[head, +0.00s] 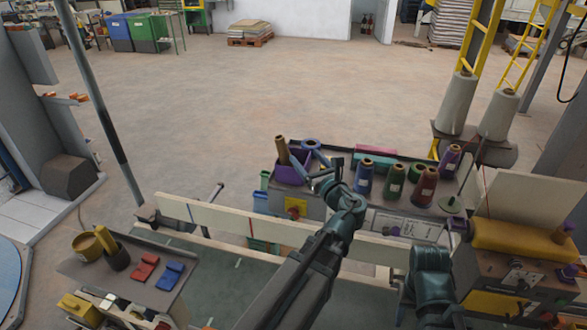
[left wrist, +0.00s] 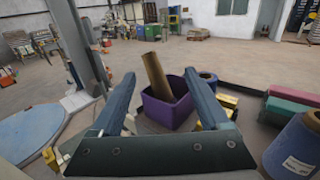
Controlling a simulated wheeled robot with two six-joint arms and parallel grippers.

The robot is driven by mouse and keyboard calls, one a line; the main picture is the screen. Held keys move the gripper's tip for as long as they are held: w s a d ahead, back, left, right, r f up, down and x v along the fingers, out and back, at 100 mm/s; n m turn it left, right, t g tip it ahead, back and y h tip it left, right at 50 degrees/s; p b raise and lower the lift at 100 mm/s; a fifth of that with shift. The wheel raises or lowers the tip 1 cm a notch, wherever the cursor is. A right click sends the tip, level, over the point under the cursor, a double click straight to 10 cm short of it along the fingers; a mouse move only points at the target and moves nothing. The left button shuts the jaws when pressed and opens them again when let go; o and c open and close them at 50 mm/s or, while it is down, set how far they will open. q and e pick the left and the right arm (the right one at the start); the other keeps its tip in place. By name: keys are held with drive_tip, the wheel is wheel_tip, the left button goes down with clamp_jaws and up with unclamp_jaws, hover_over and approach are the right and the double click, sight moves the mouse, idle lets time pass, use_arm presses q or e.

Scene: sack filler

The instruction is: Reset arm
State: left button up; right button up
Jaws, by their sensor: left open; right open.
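My left gripper (head: 315,168) is open at the right side of a purple bin (head: 288,175) on the grey bench in the head view. Nothing is held between its fingers. In the left wrist view its two blue-grey fingers (left wrist: 160,88) stand wide apart, with the purple bin (left wrist: 168,112) and the brown tube (left wrist: 157,75) leaning in it seen between them. I cannot tell whether a finger touches the bin. A dark teal link of my right arm (head: 431,275) shows at the lower right in the head view. The right gripper itself is not in view.
Several thread spools (head: 394,181) stand right of the bin, with a blue roll (head: 310,144) behind it. A cream rail (head: 235,220) runs below my arm. A side table (head: 125,275) at lower left holds red and blue items.

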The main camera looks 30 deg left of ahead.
idle(0.3)
use_arm(q)
drive_tip(key=s+d+f+n+g+h+b, duration=0.2)
drive_tip(key=d+f+n+b, duration=0.15)
drive_tip(key=f, duration=0.45)
drive_tip(key=s+d+f+n+g+h+b, duration=0.2)
drive_tip(key=s+d+f+n, duration=0.1)
drive_tip(key=f+n, duration=0.3)
drive_tip(key=s+d+f+n+g+h+b, duration=0.2)
drive_tip(key=d+f+n+b, duration=0.15)
drive_tip(key=f, duration=0.55)
drive_tip(key=s+d+f+n+g+h+b, duration=0.2)
drive_tip(key=s+d+f+n+h, duration=0.1)
drive_tip(key=s+d+f, duration=0.3)
drive_tip(key=s+d+f+n+g+h+b, duration=0.2)
drive_tip(key=s+d+f+n+g+h, duration=0.1)
drive_tip(key=d, duration=0.7)
drive_tip(key=s+f+n+h, duration=0.1)
drive_tip(key=s+f+n, duration=0.1)
drive_tip(key=s+f, duration=0.1)
drive_tip(key=shift+f+n+b, duration=0.3)
drive_tip(key=shift+f+b, duration=0.05)
drive_tip(key=shift+b, duration=0.05)
